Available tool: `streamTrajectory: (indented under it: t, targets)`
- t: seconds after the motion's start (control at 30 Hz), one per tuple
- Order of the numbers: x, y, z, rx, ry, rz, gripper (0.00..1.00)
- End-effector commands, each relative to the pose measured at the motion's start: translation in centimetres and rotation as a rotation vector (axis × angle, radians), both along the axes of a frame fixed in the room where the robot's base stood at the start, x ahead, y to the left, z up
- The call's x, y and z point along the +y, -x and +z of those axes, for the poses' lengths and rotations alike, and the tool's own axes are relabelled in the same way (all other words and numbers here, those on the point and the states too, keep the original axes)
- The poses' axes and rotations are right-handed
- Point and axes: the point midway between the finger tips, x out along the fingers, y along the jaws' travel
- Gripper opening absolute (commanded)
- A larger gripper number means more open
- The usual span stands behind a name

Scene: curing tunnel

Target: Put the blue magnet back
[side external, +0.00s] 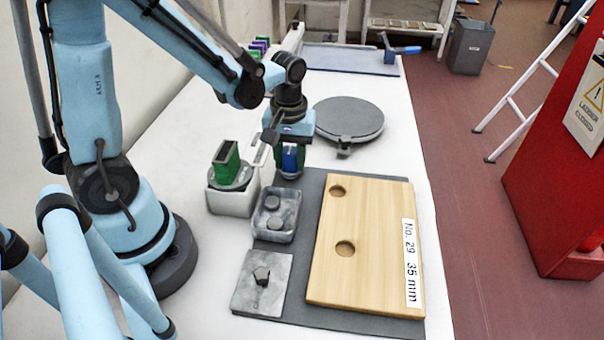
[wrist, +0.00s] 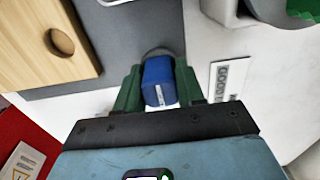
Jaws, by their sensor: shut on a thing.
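The blue magnet (side external: 291,157) is a small upright block between the fingers of my gripper (side external: 289,172). In the wrist view the magnet (wrist: 160,78) sits between the two green fingers of my gripper (wrist: 159,88), which is shut on it. A grey rounded shape (wrist: 159,52) shows just past the magnet; I cannot tell whether it touches it. The magnet is near the back edge of the dark grey mat (side external: 312,182), behind the grey tray and left of the wooden board. Its lower end is partly hidden by the fingers.
A wooden board (side external: 370,250) with two round holes lies on the mat. A grey tray (side external: 260,235) holds dark discs. A grey plate (side external: 245,300) bears a dark piece. A green block (side external: 226,165) stands on a white device (side external: 222,204). A round grey plate (side external: 350,117) stands behind.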

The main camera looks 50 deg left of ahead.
Motion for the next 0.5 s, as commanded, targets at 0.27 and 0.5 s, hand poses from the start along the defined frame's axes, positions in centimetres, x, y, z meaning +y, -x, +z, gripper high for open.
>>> streamTrajectory:
  t: [0.27,0.5]
  targets:
    - [-0.01,0.00,-0.10,0.000,0.000,0.000,0.00]
    - [-0.02,-0.01,-0.27,0.000,0.000,0.000,0.62]
